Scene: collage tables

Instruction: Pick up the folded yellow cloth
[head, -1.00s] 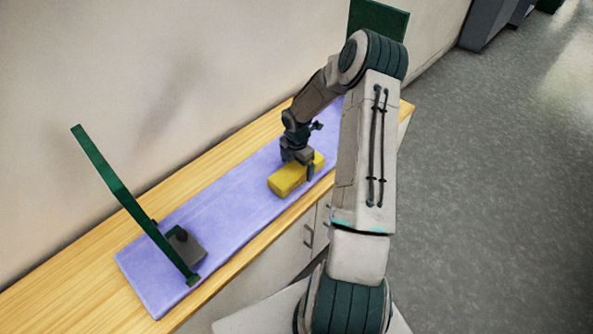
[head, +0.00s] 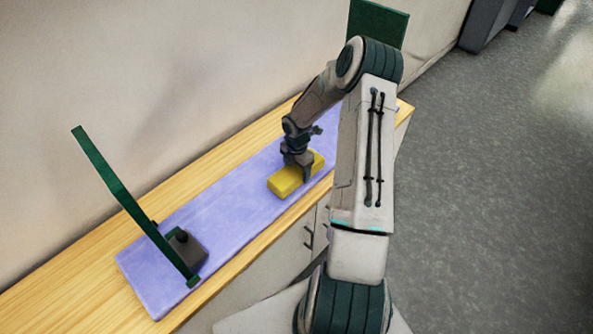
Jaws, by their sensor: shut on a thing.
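The folded yellow cloth (head: 285,182) is a small thick block on the purple mat (head: 225,210), toward the mat's right end. My gripper (head: 304,172) points down over the cloth's middle and is shut on it, with one finger showing on its near side. The far finger is hidden behind the cloth and the gripper body. The cloth appears to rest on the mat still; I cannot tell any gap beneath it.
A dark grey block with a knob (head: 187,250) sits at the mat's left end, beside a tall green bar (head: 125,195) that leans up to the left. The wooden counter (head: 75,270) runs along the wall. The mat's middle is clear.

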